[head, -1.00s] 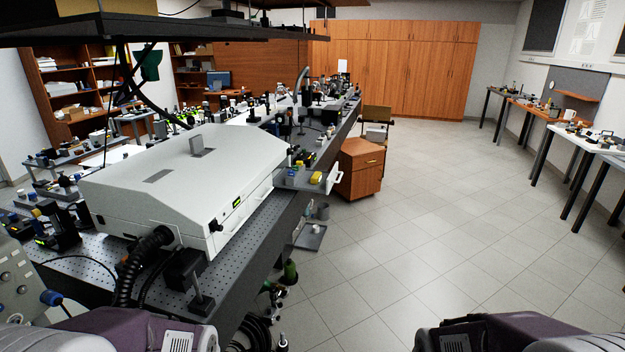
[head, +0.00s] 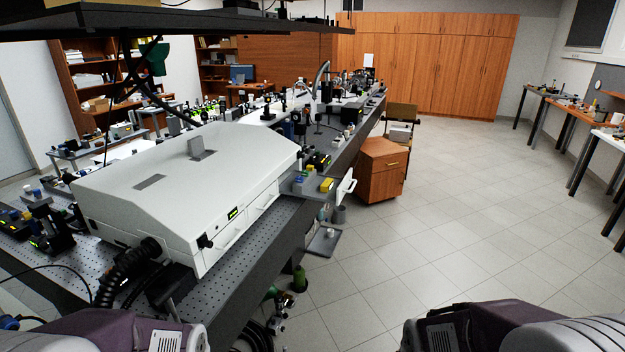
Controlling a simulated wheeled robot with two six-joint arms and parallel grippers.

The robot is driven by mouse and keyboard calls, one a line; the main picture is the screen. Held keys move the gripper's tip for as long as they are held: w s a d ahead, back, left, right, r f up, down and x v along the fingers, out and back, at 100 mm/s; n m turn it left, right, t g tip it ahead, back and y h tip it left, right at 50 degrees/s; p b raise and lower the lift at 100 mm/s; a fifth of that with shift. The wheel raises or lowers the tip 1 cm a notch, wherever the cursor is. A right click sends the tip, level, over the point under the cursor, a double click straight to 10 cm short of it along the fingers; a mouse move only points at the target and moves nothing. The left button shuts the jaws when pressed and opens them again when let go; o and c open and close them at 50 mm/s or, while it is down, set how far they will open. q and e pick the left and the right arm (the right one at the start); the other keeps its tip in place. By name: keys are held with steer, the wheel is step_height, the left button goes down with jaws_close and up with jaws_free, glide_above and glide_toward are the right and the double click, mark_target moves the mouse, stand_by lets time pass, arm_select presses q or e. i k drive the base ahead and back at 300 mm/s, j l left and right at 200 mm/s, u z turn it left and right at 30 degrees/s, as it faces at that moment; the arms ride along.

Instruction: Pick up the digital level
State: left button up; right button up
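I cannot make out a digital level for certain in the head view. A small yellow item (head: 327,184) sits on a grey side shelf of the optical table, too small to identify. Small devices with lit green displays are also on the table at far left, and none is clearly a level. Only purple and white parts of my arms show at the bottom left and bottom right. Neither gripper is in view.
A long perforated optical table (head: 262,226) with a large white housing (head: 130,190) fills the left. A wooden drawer cabinet (head: 382,170) stands past its right side. Cables and a green bottle (head: 299,278) are by its base. The tiled floor (head: 450,230) is open to the right.

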mark_target(327, 184)
steer(key=i+l+u, duration=0.3)
steer(key=i+l, duration=0.15)
steer(key=i+l+u, duration=0.35)
steer(key=l, duration=0.3)
steer(key=i+l+u, duration=0.3)
steer(key=l, duration=0.45)
steer(key=i+l+u, duration=0.2)
steer(key=l, duration=0.15)
